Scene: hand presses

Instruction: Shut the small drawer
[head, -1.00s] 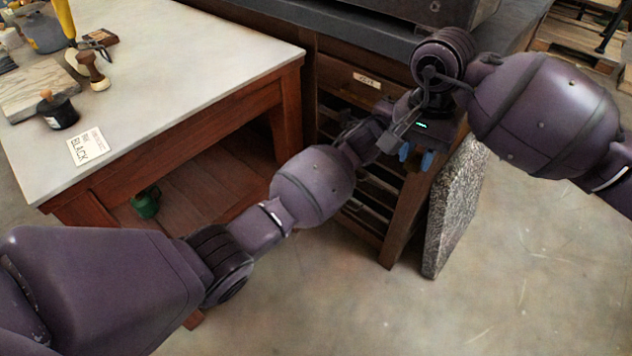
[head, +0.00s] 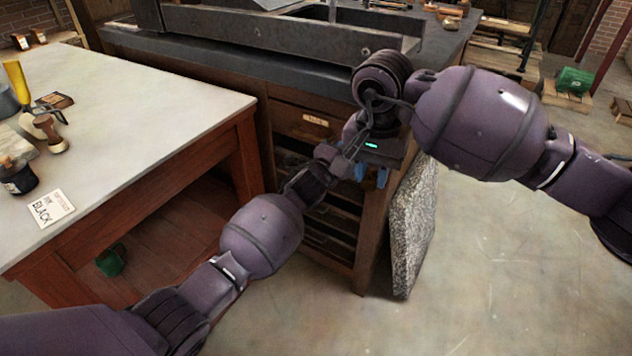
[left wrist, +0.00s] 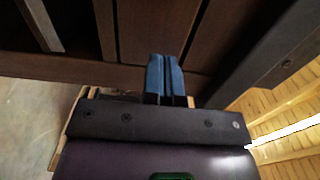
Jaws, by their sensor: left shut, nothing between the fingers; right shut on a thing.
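The small drawer (head: 290,119) is in the upper part of the dark wooden cabinet (head: 370,240), under its dark top. Its front carries a pale label (head: 315,120). It looks near flush; any small gap is hard to tell. My left gripper (left wrist: 167,75) is shut with nothing between its blue fingers, which point at dark wood panels in the left wrist view. In the head view its tips are hidden by the crossing arms near the cabinet. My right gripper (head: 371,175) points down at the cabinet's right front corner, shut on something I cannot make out.
A grey speckled stone slab (head: 412,232) leans against the cabinet's right side. A pale-topped table (head: 130,110) with an ink card (head: 51,208) and tools stands left. A green can (head: 111,261) is beneath it.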

